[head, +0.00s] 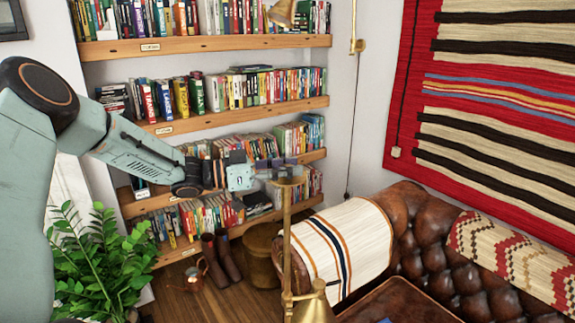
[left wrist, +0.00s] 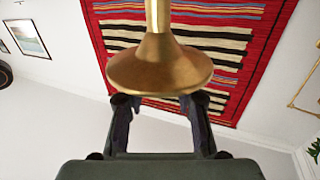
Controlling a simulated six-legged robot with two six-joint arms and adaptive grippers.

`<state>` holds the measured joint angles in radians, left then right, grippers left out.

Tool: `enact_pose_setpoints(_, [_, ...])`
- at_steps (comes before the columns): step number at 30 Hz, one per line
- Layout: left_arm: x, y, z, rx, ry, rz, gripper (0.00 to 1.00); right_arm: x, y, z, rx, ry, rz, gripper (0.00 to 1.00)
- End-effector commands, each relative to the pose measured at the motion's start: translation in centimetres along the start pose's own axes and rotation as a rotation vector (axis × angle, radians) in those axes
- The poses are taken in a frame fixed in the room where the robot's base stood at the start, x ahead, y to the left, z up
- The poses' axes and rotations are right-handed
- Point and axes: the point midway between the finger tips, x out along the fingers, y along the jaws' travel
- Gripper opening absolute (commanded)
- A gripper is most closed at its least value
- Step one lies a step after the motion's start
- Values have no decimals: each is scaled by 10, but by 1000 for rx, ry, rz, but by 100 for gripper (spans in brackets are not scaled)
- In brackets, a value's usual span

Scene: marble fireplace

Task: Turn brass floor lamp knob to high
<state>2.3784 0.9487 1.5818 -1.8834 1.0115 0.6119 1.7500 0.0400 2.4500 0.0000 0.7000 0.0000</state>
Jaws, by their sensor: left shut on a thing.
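The brass floor lamp (head: 287,235) stands in the lower middle of the head view, with a slim upright pole and a small flared top. My left gripper (head: 289,166) reaches in from the left and is at this top, shut on the lamp's top part. In the left wrist view, a flared brass piece of the lamp (left wrist: 160,67) fills the upper middle, just beyond the fingers of my left gripper (left wrist: 160,104). The fingers stand apart there. The knob cannot be made out separately, nor its setting. My right gripper is not in view.
Bookshelves (head: 215,120) line the wall behind. A brown leather sofa (head: 425,235) with throws stands at right. A brass bell-shaped shade (head: 315,305) and a dark wooden tabletop (head: 400,302) are at the bottom. A green plant (head: 95,265) is at lower left.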

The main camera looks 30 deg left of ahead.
Motion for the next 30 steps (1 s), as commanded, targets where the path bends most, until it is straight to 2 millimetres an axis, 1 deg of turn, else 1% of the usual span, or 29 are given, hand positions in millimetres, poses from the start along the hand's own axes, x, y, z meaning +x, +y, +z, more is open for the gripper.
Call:
enact_pose_setpoints(5, [0, -1, 3, 3, -6, 148, 0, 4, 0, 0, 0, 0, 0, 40])
enact_pose_setpoints(15, [1, -1, 4, 4, -1, 382, 0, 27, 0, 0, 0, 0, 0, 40])
enact_pose_setpoints(24, [1, -1, 2, 4, 2, 511, 0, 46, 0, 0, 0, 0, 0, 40])
enact_pose_setpoints(30, [0, -1, 0, 4, 4, 562, 0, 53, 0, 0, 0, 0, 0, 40])
